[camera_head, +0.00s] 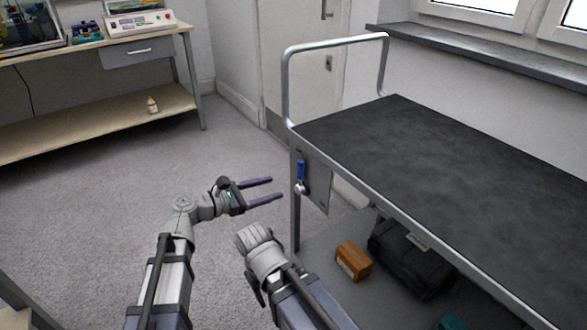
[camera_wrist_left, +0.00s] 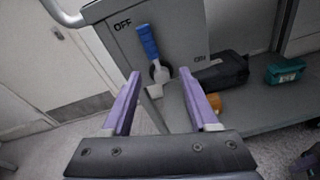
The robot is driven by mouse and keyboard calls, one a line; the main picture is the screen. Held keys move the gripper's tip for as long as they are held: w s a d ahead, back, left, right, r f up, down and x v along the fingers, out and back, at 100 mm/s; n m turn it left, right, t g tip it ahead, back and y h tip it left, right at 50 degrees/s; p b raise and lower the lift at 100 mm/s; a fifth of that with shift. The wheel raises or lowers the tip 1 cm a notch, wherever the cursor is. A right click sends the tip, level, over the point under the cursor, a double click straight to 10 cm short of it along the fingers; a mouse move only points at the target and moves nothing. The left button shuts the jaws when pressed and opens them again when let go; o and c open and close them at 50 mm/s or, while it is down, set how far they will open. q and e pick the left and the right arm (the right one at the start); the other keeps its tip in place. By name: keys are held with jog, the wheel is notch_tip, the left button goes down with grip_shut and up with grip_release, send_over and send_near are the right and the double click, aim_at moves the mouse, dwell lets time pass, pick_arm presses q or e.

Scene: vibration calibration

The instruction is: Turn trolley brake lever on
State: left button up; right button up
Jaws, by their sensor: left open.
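The trolley brake lever (camera_head: 301,170) has a blue handle on a silver hub, mounted on a grey plate at the near-left corner of the trolley (camera_head: 420,160). In the left wrist view, the lever (camera_wrist_left: 148,42) points up and slightly left, beside the OFF mark (camera_wrist_left: 122,24). The ON mark (camera_wrist_left: 199,59) is to the right of the hub. My left gripper (camera_head: 276,189) is open and empty, just left of the lever. In the left wrist view, its fingers (camera_wrist_left: 160,73) point at the plate, on either side of the hub in the picture. My right gripper does not show; only its arm does.
The trolley's lower shelf holds a brown box (camera_head: 353,260), a black case (camera_head: 410,255) and a green item (camera_head: 450,321). A workbench (camera_head: 90,115) stands at the back left. A door and a window sill lie behind the trolley. The floor left of the trolley is clear.

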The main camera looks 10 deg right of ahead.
aim_at(298, 164)
pick_arm(q)
jog(key=shift+w+d+r+n+t+h, duration=0.2)
jog(key=shift+w+d+r+n, duration=0.4)
jog(key=shift+d, duration=0.8)
jog(key=shift+w+d+r+n+t+h, duration=0.15)
jog(key=shift+w+d+r+n+h, duration=0.25)
jog(key=shift+w+d, duration=0.65)
jog(key=shift+w+d+r+n+t+h, duration=0.2)
jog(key=shift+w+d+r+n, duration=0.25)
jog(key=shift+d, duration=1.25)
jog(key=shift+s+r, duration=0.1)
jog(key=shift+r, duration=0.05)
grip_shut()
